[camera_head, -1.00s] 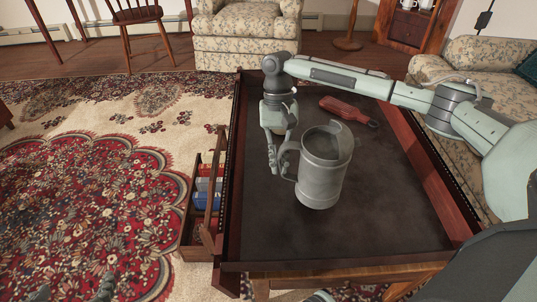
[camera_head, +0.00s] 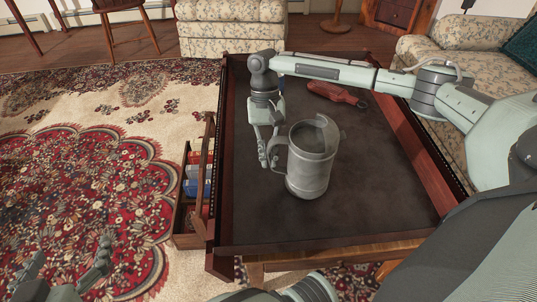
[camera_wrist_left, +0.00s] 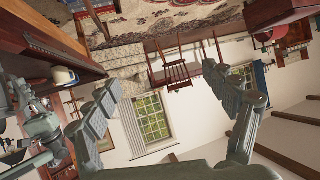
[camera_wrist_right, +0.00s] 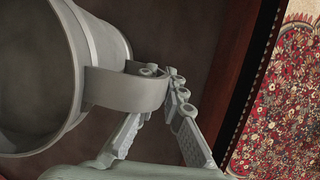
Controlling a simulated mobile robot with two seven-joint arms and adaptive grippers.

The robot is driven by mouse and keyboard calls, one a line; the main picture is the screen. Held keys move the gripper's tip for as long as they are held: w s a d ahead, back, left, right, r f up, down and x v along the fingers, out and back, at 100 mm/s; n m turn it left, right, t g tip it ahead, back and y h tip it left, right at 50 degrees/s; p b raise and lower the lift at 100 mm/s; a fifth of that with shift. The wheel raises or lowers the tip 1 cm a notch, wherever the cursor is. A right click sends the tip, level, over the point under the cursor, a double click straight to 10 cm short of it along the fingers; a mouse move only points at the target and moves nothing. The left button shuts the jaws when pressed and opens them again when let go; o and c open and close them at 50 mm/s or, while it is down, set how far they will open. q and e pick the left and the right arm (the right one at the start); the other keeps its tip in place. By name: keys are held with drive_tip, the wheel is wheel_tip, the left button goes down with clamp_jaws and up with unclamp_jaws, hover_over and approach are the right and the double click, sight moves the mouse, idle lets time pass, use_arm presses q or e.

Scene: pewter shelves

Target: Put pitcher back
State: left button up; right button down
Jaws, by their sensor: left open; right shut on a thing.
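The pitcher (camera_head: 310,170) is a grey metal mug shape, upright over the dark top of the table (camera_head: 385,200). Its handle faces left in the head view. My right gripper (camera_head: 268,150) is shut on that handle; the handle also shows between its fingers in the right wrist view (camera_wrist_right: 118,90). I cannot tell whether the pitcher's base touches the tabletop. My left gripper (camera_head: 70,258) is open and empty, low at the left over the rug, away from the table. The left wrist view shows its spread fingers (camera_wrist_left: 160,80) with only the room beyond.
A red tool-like object (camera_head: 337,93) lies behind the pitcher. Raised wooden rims edge the table. A wooden rack with books (camera_head: 196,175) stands at its left side. A floral armchair (camera_head: 232,25) is behind, and a sofa (camera_head: 460,42) is at the right. The tabletop in front is bare.

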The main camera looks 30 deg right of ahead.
use_arm(q)
drive_tip(key=shift+a+f, duration=0.1)
drive_tip(key=shift+a+f, duration=0.1)
use_arm(e)
drive_tip(key=c, duration=1.6)
unclamp_jaws()
drive_tip(key=shift+c, duration=0.2)
use_arm(q)
drive_tip(key=s+a+f+g+y+p, duration=0.2)
drive_tip(key=s+a+f+g, duration=0.2)
drive_tip(key=s+a+f, duration=0.2)
drive_tip(key=shift+a+n+g+y, duration=0.3)
drive_tip(key=shift+n+g+y, duration=0.1)
use_arm(e)
drive_tip(key=v, duration=1.2)
drive_tip(key=shift+r, duration=0.1)
